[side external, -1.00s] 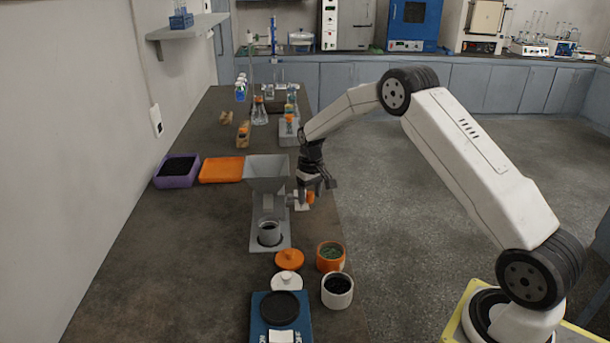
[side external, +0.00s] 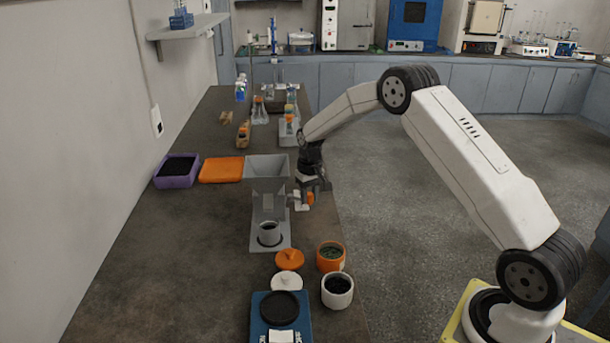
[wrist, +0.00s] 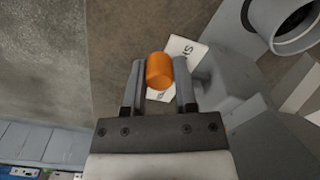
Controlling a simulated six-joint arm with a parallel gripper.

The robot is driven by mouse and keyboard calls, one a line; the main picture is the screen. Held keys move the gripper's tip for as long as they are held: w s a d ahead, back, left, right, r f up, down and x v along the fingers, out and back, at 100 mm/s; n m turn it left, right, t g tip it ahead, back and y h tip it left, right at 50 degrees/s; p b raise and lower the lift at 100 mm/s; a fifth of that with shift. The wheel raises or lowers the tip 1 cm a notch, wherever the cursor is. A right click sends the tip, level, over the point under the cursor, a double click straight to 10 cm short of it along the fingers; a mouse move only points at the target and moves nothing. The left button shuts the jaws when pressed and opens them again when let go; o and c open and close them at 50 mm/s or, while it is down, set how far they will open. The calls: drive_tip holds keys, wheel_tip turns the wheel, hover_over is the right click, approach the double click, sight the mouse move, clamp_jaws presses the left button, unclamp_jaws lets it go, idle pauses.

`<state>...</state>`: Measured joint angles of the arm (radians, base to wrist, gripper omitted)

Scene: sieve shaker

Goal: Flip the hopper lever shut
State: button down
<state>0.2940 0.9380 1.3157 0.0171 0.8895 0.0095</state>
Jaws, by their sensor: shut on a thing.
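The grey hopper (side external: 267,167) stands on its stand on the bench, with a grey cup (side external: 268,233) under it. The lever's orange knob (side external: 309,198) is at the hopper's right side, beside a white label (side external: 299,205). My gripper (side external: 312,188) is at the knob. In the wrist view, my gripper (wrist: 158,72) has its two fingers on either side of the orange knob (wrist: 159,70) and is shut on it. A white label with dark letters (wrist: 184,52) lies just beyond the knob. The lever's arm is largely hidden in both views.
An orange pot (side external: 330,257), a white pot (side external: 337,291), two lids (side external: 288,260) and a blue scale (side external: 281,320) stand in front. A purple tray (side external: 177,171) and an orange tray (side external: 221,170) lie left of the hopper. Glassware stands behind.

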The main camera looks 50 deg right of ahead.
sight(310, 194)
drive_tip(key=shift+c, duration=2)
unclamp_jaws()
drive_tip(key=shift+d+r, duration=0.1)
drive_tip(key=shift+r, duration=3.85)
drive_tip(key=s+a+n+t, duration=0.1)
drive_tip(key=s+a, duration=0.7)
drive_tip(key=s, duration=0.4)
drive_tip(key=s+a+n+t, duration=0.1)
drive_tip(key=s+a+n, duration=0.1)
drive_tip(key=s+a, duration=0.6)
drive_tip(key=s, duration=0.5)
drive_tip(key=shift+n+t, duration=0.3)
